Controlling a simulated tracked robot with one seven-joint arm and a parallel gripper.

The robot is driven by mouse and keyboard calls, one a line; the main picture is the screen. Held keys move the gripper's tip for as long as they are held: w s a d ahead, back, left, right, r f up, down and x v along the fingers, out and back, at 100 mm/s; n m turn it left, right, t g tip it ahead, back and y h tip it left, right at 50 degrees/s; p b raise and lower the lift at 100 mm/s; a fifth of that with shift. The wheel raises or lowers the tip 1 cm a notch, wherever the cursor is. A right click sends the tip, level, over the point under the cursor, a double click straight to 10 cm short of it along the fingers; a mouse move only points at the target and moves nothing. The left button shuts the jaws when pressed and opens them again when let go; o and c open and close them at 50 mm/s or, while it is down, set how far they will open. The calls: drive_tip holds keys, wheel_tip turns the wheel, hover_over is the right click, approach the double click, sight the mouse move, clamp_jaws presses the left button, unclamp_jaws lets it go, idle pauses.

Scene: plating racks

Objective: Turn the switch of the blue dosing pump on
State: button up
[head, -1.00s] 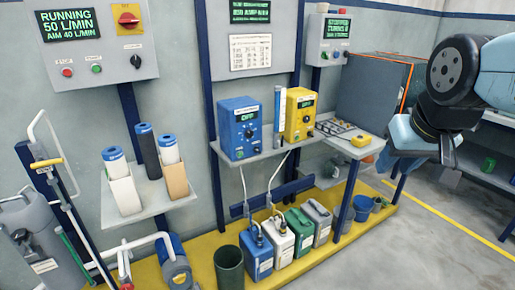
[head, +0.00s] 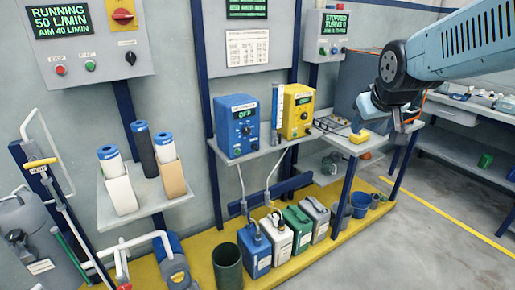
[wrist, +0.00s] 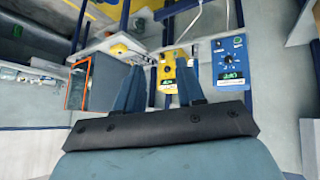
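The blue dosing pump (head: 237,128) stands on a grey wall shelf at the picture's centre. Its green display reads OFF, with a round dial (head: 247,131) below. Its switch is too small to pick out. In the wrist view the pump (wrist: 230,62) appears upside down, to the right of my fingers. My gripper (head: 383,126) is in the air right of both pumps, well apart from the blue one. In the wrist view my gripper (wrist: 159,72) shows two blue fingers spread apart with nothing between them.
A yellow dosing pump (head: 298,112) stands right of the blue one, with a clear upright tube (head: 278,112) between them. Hoses run down to several jerrycans (head: 255,250). A control panel (head: 325,38) hangs above right. Open floor lies at the right.

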sight(256, 148)
drive_tip(key=w+a+f+n+t+y, duration=0.1)
drive_tip(key=w+a+f+n, duration=0.2)
drive_tip(key=w, duration=0.6)
drive_tip(key=w+a+f+n+t+y, duration=0.1)
drive_tip(key=w+a+f+t, duration=0.15)
drive_tip(key=w+f, duration=0.4)
drive_tip(key=w+a+f+n+t+y, duration=0.15)
drive_tip(key=w+a, duration=0.25)
drive_tip(key=w, duration=0.7)
drive_tip(key=w+a+f+n+t+y, duration=0.15)
drive_tip(key=a+f, duration=0.25)
drive_tip(key=f, duration=0.4)
drive_tip(key=w+a+f+n+y, duration=0.2)
drive_tip(key=w+a+f+y, duration=0.1)
drive_tip(key=f, duration=0.4)
drive_tip(key=w+a+f+n+t+y, duration=0.15)
drive_tip(key=a+f, duration=0.25)
drive_tip(key=f, duration=0.4)
drive_tip(key=shift+n+g+y, duration=0.35)
drive_tip(key=shift+g, duration=0.15)
drive_tip(key=x, duration=1.3)
drive_tip(key=shift+w+a+r, duration=0.15)
drive_tip(key=shift+w+a, duration=0.1)
drive_tip(key=shift+w, duration=0.1)
drive_tip(key=shift+c, duration=0.4)
